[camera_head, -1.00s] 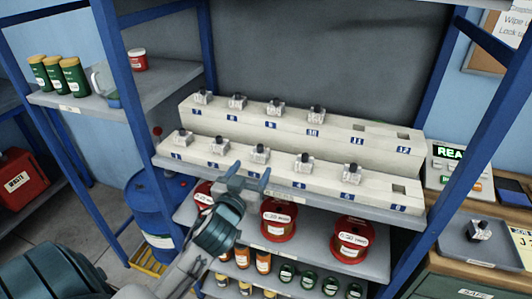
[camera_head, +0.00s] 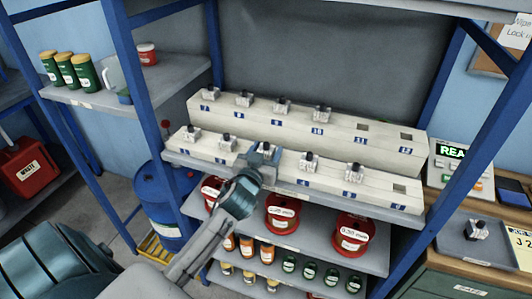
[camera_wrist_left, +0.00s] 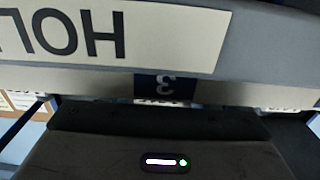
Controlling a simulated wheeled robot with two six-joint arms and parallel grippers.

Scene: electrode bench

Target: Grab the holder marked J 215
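Several small grey holders with dark knobs sit in a two-step white rack (camera_head: 360,191). Their own markings are too small to read, so I cannot tell which is J 215. My left gripper (camera_head: 263,154) is at the holder (camera_head: 266,146) in slot 3 of the front row, with its fingers around or right beside it. Whether they are closed on it is unclear. The left wrist view shows the blue 3 label (camera_wrist_left: 166,87) upside down and a sign with part of a word; fingers and holder are hidden there. My right gripper is not in view.
Front-row slot 6 (camera_head: 399,188) and back-row slots 11 and 12 are empty. Neighbouring holders stand in slot 2 (camera_head: 227,139) and slot 4 (camera_head: 308,160). Red spools (camera_head: 282,213) lie on the shelf below. Another holder (camera_head: 476,230) is on a grey tray at right.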

